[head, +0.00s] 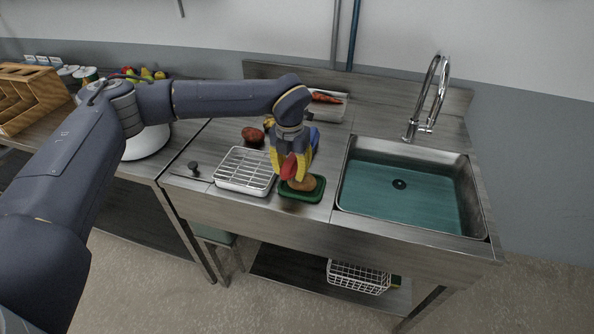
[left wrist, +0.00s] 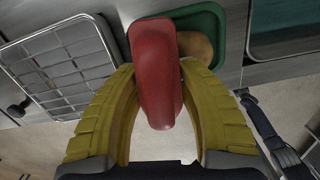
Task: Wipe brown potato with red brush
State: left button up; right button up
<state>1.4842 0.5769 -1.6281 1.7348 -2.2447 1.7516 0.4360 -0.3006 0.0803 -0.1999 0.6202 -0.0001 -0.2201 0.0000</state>
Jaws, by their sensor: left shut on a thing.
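The red brush (head: 288,167) is held between the yellow fingers of my left gripper (head: 290,168), which is shut on it. In the left wrist view the red brush (left wrist: 156,70) stands out between the two fingers (left wrist: 155,95). The brown potato (head: 304,184) sits in a small green tray (head: 290,195) on the counter, just below and right of the brush. In the left wrist view the potato (left wrist: 195,46) is partly hidden behind the brush and a finger. I cannot tell whether the brush touches the potato. My right gripper is not in view.
A wire rack on a white tray (head: 245,171) stands left of the green tray. A reddish-brown potato-like item (head: 252,135) lies behind the rack. The sink (head: 400,200) with its faucet (head: 428,95) is at the right. A tray with a red-orange item (head: 326,98) is at the back.

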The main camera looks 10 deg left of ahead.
aim_at(292, 158)
pick_arm(q)
jog(key=shift+d+r, duration=0.1)
jog(key=shift+r, duration=3.9)
